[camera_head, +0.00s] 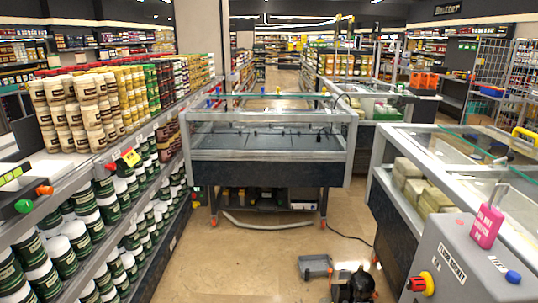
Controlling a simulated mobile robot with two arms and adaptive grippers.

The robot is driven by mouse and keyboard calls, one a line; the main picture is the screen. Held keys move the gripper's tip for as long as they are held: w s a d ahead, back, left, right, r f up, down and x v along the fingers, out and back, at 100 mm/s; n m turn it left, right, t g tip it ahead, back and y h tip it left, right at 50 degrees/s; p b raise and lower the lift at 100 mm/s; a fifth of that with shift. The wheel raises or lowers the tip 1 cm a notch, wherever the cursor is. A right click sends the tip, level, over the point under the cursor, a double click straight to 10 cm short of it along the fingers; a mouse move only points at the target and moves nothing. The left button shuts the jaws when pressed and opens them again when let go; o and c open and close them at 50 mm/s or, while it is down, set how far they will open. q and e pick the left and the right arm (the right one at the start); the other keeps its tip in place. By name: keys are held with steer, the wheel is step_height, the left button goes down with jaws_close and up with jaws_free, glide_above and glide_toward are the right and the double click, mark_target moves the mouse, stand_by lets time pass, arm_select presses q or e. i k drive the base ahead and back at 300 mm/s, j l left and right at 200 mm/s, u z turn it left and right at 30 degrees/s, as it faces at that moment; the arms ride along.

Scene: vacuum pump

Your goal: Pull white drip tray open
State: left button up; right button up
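A chest freezer case (265,170) with a glass top stands ahead on legs with orange feet. In the dark space under it, among machinery, a small whitish flat piece (303,205) shows low on the right. It may be the white drip tray, but it is too small to tell, and so is whether it is pushed in or pulled out. A grey shallow tray-like thing (315,266) lies on the floor nearer to me. Neither of my grippers shows in the view.
A dark machine (352,285) stands on the floor at the bottom, near a black cable. Stocked shelves (95,180) line the left; a grey control box (462,262) and another freezer stand right. Floor at centre left is clear.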

mark_target(296, 204)
steer(key=i, duration=3.3)
